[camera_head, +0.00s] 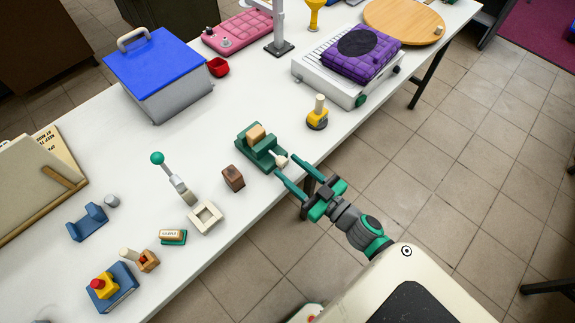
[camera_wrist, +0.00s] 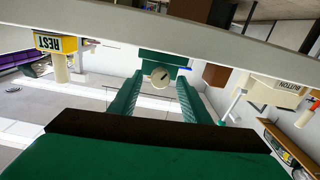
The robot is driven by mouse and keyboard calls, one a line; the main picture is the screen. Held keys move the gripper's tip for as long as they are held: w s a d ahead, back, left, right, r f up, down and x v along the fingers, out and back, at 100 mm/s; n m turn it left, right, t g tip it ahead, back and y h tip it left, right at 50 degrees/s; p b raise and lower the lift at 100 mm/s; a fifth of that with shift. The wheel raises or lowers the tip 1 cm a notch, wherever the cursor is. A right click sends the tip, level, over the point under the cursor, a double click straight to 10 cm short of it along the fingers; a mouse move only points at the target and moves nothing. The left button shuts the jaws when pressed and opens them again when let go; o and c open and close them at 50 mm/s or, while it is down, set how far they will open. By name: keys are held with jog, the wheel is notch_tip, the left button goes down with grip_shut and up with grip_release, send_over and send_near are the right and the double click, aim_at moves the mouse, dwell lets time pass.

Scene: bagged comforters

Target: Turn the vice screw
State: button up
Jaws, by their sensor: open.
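The green vice (camera_head: 262,152) stands near the table's front edge with a tan block (camera_head: 256,136) in it. Its pale screw knob (camera_head: 281,160) points toward my gripper. My gripper (camera_head: 285,165) is open, with its green fingers reaching over the table edge toward the knob. In the wrist view, the round knob (camera_wrist: 160,77) with a dark mark shows between the tips of my fingers (camera_wrist: 157,92), with the vice (camera_wrist: 164,58) behind it. I cannot tell whether either finger touches the knob.
A brown block (camera_head: 233,178) stands left of the vice, and a yellow post on a dark base (camera_head: 317,115) stands to its right. A lever (camera_head: 172,176) and a square pale frame (camera_head: 205,218) are further left. The white table (camera_head: 185,140) has free room behind the vice.

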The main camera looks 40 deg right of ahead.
jog(key=shift+w+a, duration=0.1)
jog(key=shift+w, duration=0.8)
jog(key=c, duration=1)
jog(key=shift+c, duration=0.2)
jog(key=shift+n, duration=0.4)
jog(key=shift+n, duration=2.5)
